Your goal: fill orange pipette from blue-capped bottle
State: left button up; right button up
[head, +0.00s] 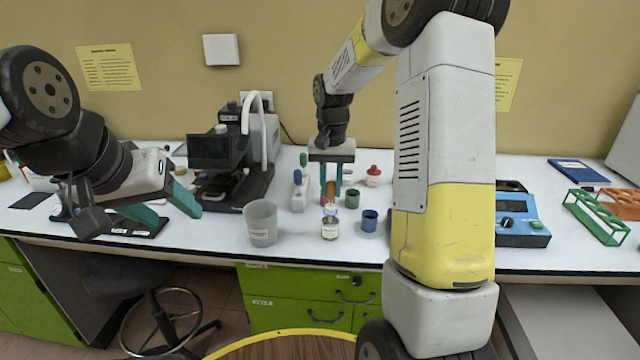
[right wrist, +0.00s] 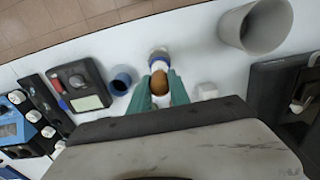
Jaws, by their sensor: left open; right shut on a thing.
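The orange pipette (head: 331,190) is upright between the green fingers of my right gripper (head: 331,185), which is shut on it. Its orange-brown bulb (right wrist: 159,82) shows between the fingers in the right wrist view. A small clear bottle (head: 329,230) with a white label and blue at its top stands directly below the pipette; its blue ring also shows in the right wrist view (right wrist: 158,54). I cannot tell whether the pipette tip is inside the bottle. My left gripper (head: 167,208) is open and empty, at the left above the bench front.
A grey beaker (head: 261,224) stands left of the bottle, a blue cup (head: 370,221) right of it, a green cup (head: 352,198) behind. A white holder (head: 300,196) with blue- and green-topped pipettes and a microscope (head: 240,150) stand behind left. A blue device (head: 522,222) is at right.

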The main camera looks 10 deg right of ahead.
jog(key=shift+r, duration=4.45)
